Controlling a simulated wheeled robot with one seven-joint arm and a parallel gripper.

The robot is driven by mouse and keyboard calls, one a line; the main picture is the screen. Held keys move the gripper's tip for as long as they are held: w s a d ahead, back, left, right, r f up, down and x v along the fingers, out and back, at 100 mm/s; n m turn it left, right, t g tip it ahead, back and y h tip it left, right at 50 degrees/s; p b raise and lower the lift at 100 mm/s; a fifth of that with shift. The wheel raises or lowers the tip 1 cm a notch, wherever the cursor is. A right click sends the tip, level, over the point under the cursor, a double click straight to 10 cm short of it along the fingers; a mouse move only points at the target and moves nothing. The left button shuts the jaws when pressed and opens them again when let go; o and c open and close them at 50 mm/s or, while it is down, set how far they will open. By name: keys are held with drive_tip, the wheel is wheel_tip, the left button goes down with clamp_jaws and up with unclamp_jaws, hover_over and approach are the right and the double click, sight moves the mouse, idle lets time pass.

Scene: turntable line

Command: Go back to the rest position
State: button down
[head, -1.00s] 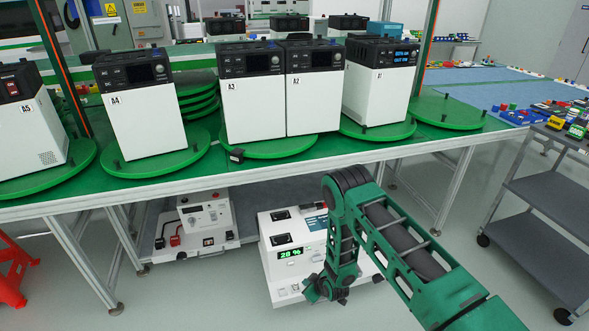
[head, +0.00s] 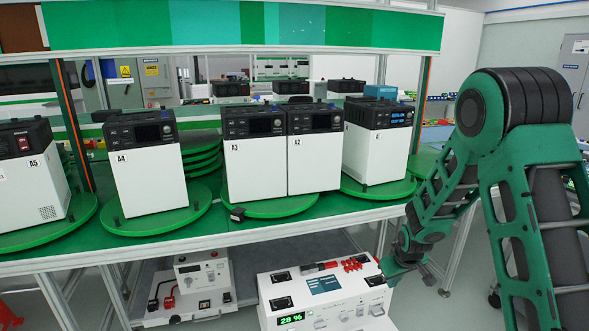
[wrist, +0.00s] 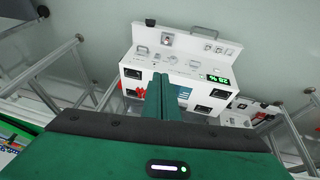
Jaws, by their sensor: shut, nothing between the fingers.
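My gripper (head: 386,280) hangs low at the right in the head view, beside the top right corner of a white unit with a green "28 %" display (head: 291,319). My green arm is folded, with its elbow high at the right. In the wrist view my gripper's fingers (wrist: 160,82) are together with nothing between them. The white unit (wrist: 190,55) shows beyond them, partly hidden by the fingers. I cannot tell in the head view whether the gripper touches the unit.
A green-topped table (head: 230,231) carries white box devices, among them A4 (head: 150,180) and A3 (head: 254,165), on round green turntables. Another white unit (head: 190,290) stands under the table. A table leg (head: 462,245) is close behind my arm.

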drive_tip(key=s+d+r+m+g, duration=0.1)
drive_tip(key=s+d+r+m, duration=0.3)
drive_tip(key=s+r, duration=0.5)
drive_tip(key=s+d+r+m+g, duration=0.1)
drive_tip(key=s+d+r, duration=0.55)
drive_tip(key=s, duration=0.35)
drive_tip(key=s+r+m+g, duration=0.1)
drive_tip(key=s+r+m, duration=0.1)
drive_tip(key=s, duration=0.9)
drive_tip(key=s+r+m+g, duration=0.1)
drive_tip(key=s+r, duration=0.3)
drive_tip(key=s, duration=0.7)
drive_tip(key=shift+s+a+m+y, duration=0.15)
drive_tip(key=shift+a+m+y, duration=0.2)
drive_tip(key=shift+m, duration=0.55)
drive_tip(key=shift+d, duration=0.1)
drive_tip(key=shift+w+f+g, duration=0.25)
drive_tip(key=shift+w+g, duration=0.05)
drive_tip(key=shift+w, duration=0.35)
